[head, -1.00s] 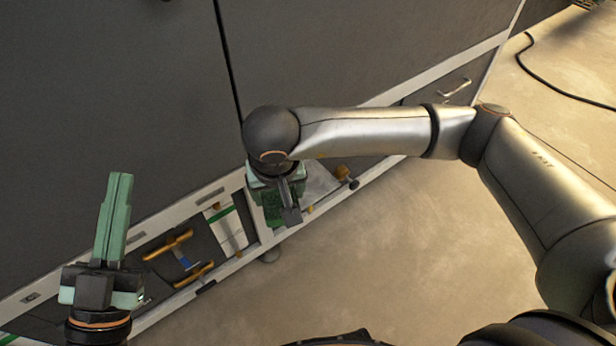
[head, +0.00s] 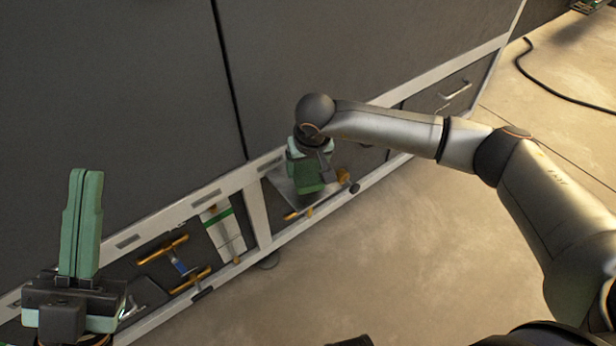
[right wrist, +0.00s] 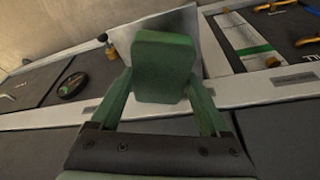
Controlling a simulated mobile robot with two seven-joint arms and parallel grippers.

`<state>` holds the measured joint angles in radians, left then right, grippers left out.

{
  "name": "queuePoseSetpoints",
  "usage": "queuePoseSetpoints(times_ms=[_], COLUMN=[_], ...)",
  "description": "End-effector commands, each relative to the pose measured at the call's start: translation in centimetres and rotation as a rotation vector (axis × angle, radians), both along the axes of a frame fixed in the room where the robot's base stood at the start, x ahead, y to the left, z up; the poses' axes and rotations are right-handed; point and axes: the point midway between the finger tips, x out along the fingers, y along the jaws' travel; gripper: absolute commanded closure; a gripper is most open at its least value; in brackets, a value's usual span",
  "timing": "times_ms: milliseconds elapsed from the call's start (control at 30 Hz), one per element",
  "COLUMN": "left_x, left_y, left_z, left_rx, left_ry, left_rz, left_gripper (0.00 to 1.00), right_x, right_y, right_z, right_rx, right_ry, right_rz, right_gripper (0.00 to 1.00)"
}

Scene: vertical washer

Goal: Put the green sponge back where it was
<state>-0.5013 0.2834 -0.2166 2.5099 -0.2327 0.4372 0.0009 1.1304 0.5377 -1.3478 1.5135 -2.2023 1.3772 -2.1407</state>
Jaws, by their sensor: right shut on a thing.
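The green sponge (right wrist: 163,66) is a dark green block held between the two fingers of my right gripper (right wrist: 162,98) in the right wrist view. In the head view, my right gripper (head: 308,168) holds the sponge (head: 307,186) over a grey metal plate (head: 283,184) in the right section of the low tool tray. I cannot tell whether the sponge touches the plate. My left gripper (head: 82,222) is at the lower left of the head view, fingers together and pointing up, with nothing between them.
The low tray (head: 257,212) has a pale frame and runs along a large dark cabinet (head: 110,90). Its left section holds orange-handled tools (head: 163,248) and a white piece with a green stripe (head: 224,235). A round black object (right wrist: 72,85) lies beyond the plate. Floor in front is clear.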

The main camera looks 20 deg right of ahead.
Motion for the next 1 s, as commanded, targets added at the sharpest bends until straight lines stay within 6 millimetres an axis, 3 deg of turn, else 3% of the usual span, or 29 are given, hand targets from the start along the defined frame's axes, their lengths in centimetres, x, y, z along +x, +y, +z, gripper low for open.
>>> queuePoseSetpoints(times_ms=[300,633,667,800,1000], left_x=[0.1,0.0,0.0,0.0,0.0], left_y=[0.0,-0.1,-0.1,-0.1,-0.1], left_z=[-1.2,-1.3,-1.2,-1.2,-1.2], left_rx=[-0.007,-0.01,-0.01,-0.011,-0.011], left_ry=[0.009,0.01,0.009,0.009,0.01], left_rz=[-0.008,-0.013,-0.014,-0.014,-0.016], left_gripper=[1.0,1.0,1.0,1.0,1.0], right_x=[0.5,0.6,0.6,0.6,0.6], right_y=[-0.4,-0.4,-0.4,-0.4,-0.4], right_z=[-3.9,-4.2,-4.0,-4.0,-4.0], right_rx=[-0.001,0.0,0.0,0.0,0.0], right_ry=[0.003,0.001,0.001,0.001,0.001], right_rz=[0.0,0.0,0.0,-0.001,-0.001], right_gripper=[0.65,0.65,0.17,0.02,0.0])
